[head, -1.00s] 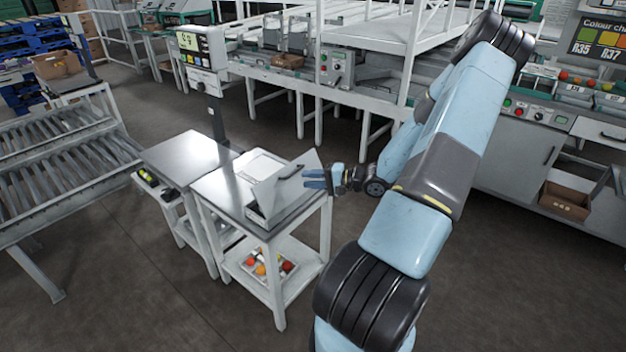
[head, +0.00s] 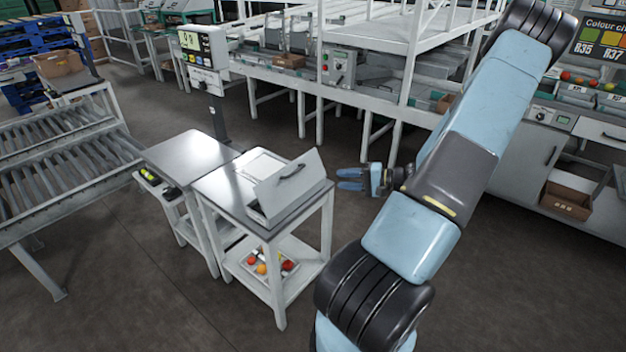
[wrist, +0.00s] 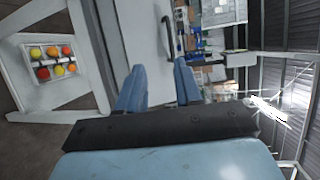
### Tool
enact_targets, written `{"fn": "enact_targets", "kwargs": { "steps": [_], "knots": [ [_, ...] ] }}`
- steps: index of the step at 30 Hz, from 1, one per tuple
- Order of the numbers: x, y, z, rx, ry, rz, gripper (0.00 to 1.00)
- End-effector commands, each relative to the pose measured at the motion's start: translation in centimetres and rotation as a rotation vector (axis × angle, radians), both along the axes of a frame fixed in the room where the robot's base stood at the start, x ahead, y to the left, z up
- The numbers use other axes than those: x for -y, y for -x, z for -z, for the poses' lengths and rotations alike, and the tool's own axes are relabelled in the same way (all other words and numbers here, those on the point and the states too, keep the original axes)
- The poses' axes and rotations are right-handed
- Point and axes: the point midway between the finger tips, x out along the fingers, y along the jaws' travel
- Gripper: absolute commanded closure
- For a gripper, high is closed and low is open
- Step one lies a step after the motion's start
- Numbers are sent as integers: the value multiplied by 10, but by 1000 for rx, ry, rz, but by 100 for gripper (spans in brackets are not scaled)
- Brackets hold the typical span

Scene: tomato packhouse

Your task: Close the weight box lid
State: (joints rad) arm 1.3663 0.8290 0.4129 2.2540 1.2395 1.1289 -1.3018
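The weight box (head: 256,212) stands on the metal top of a white stand. A pale interior shows behind the lid. My gripper (head: 345,180) is to the right of the lid, clear of it, with its blue fingers pointing left towards it. In the wrist view the fingers (wrist: 160,86) are apart with nothing between them. The lid (wrist: 147,40) and its handle (wrist: 167,35) lie ahead of them.
A tray of red, orange and yellow tomatoes (head: 270,264) sits on the stand's lower shelf. A second metal-topped table (head: 188,155) adjoins on the left, with a display post (head: 204,48) behind. A roller conveyor (head: 60,160) is further left. The floor right of the stand is clear.

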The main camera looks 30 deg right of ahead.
Motion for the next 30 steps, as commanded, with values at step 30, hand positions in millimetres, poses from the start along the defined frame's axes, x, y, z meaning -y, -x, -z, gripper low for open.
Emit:
{"fn": "enact_targets", "kwargs": {
  "steps": [30],
  "knots": [
    [-35,10,-45,-120,133,-219,100]
  ]
}}
